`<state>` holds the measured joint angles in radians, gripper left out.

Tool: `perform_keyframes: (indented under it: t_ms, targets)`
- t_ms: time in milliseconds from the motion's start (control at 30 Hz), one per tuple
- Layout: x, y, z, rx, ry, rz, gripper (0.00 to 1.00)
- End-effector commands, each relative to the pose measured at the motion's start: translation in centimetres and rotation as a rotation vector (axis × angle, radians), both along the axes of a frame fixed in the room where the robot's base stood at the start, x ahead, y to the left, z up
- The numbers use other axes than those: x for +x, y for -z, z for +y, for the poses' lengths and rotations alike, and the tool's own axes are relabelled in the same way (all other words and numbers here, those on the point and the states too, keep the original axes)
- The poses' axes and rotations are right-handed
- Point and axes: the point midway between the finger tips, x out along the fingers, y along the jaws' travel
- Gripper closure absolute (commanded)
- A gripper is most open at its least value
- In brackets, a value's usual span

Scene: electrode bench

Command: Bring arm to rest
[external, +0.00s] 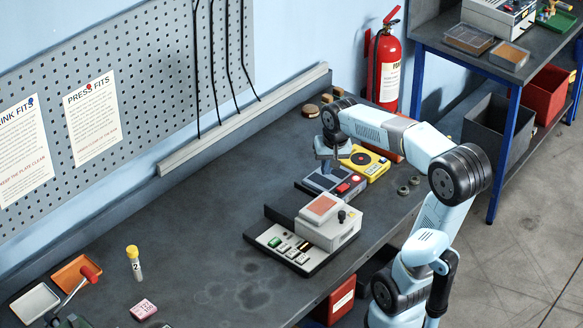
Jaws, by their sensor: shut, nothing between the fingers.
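My gripper (325,165) points down at the far part of the dark bench (180,235). It is shut and holds nothing. It is over or just above a small grey device with red buttons (343,188); I cannot tell whether it touches it. My arm reaches in from the right, with its elbow bent high over the bench's front edge. The fingertips are small and partly merge with the device behind them.
A grey box with an orange top plate (323,208) stands nearer on a black base with buttons. A yellow device (365,162) sits right beside my gripper. A fire extinguisher (386,65) stands behind. A vial (134,263) and trays (77,272) are left. Mid-left bench is clear.

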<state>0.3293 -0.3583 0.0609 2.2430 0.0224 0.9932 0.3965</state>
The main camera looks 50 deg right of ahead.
Motion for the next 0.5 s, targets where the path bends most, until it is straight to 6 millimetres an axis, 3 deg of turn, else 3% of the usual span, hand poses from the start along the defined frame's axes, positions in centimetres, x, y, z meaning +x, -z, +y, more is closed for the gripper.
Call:
perform_keyframes:
  t_ms: [200, 500]
  targets:
    - [-4.6, -0.3, 4.5, -0.072, -0.264, -0.081, 1.00]
    - [-9.7, 0.6, 8.0, -0.155, -0.565, -0.178, 1.00]
